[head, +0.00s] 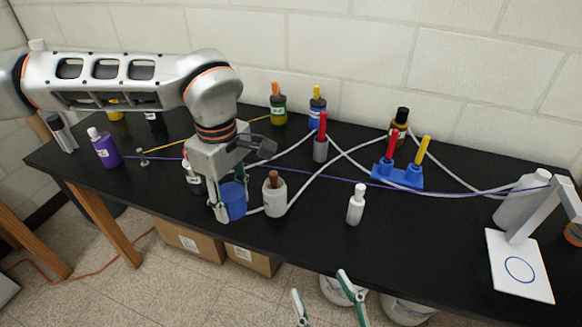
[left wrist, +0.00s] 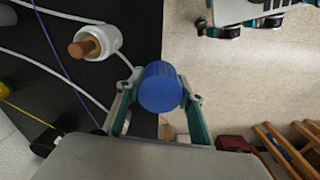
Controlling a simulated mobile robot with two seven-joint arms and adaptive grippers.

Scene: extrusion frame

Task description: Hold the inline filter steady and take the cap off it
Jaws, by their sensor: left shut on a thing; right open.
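A blue cylinder (head: 234,203) is between the fingers of my left gripper (head: 230,214), near the table's front edge. In the left wrist view the blue cylinder (left wrist: 160,87) sits between the two fingertips, which are shut on it. Its underside is hidden. A white cylinder with a brown plug (head: 274,197) stands just right of it, apart from the gripper; a pale tube runs by its base. I cannot tell for certain which of these is the inline filter. My right gripper (head: 330,296) is open and empty, low in front of the table.
Pale tubes and a purple cord (head: 300,171) cross the black table (head: 310,240). A white bottle (head: 356,205), a blue holder with red and yellow handles (head: 398,175) and a white stand (head: 520,268) are to the right. A purple bottle (head: 104,148) stands left. The front middle is clear.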

